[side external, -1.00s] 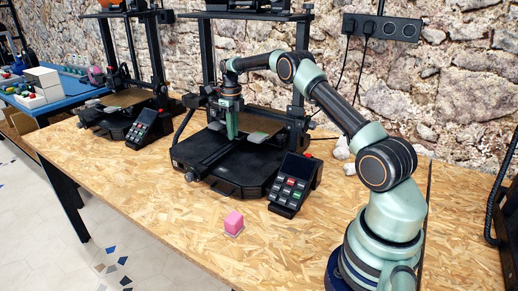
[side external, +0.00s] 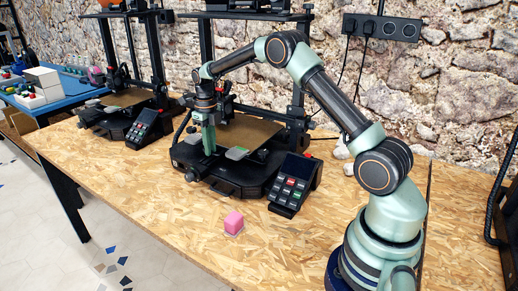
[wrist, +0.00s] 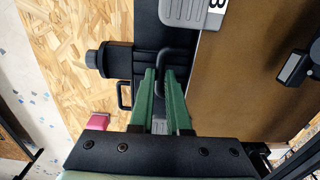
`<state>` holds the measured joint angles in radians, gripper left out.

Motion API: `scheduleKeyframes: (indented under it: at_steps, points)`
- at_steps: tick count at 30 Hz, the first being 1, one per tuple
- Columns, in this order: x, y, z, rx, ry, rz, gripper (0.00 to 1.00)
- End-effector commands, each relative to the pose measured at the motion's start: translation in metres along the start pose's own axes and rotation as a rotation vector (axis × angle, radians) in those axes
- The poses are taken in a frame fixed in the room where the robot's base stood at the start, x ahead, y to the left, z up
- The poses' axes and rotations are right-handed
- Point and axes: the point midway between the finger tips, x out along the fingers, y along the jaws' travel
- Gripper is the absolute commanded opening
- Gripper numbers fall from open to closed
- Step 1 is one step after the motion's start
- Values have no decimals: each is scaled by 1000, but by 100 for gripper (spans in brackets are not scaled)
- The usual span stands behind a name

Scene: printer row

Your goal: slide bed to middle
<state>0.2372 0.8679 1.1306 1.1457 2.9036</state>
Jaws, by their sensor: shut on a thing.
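The print bed (side external: 252,136) is a brown plate on the middle black printer (side external: 240,183). It also fills the right of the wrist view (wrist: 245,85). A grey tab (wrist: 190,12) sits at its near edge, and it shows in the side view (side external: 237,153). My gripper (side external: 209,151) points down at the bed's front edge. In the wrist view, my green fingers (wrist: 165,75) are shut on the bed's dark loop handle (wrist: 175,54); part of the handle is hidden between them.
A keypad with a screen (side external: 294,183) stands at the printer's right front. A pink cube (side external: 233,222) lies on the wooden table (side external: 150,205) in front. A second printer (side external: 125,105) stands to the left. The table's front is mostly clear.

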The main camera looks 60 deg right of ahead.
Motion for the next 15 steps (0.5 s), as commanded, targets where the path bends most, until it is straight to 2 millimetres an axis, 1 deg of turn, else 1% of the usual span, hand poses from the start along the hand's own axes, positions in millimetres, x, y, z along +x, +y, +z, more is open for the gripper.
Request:
scheduleKeyframes:
  at_steps: [1, 7, 8, 9, 10, 15]
  points:
    - [-3, 0, 3, 2, -11, -3, 0]
    - [-3, -1, 3, 3, -12, -3, 0]
    - [-3, -1, 3, 3, -12, -3, 19]
    - [-3, -1, 3, 2, -12, -3, 34]
    - [-3, -1, 3, 2, -11, -3, 44]
    - [-2, -1, 2, 2, -7, -2, 44]
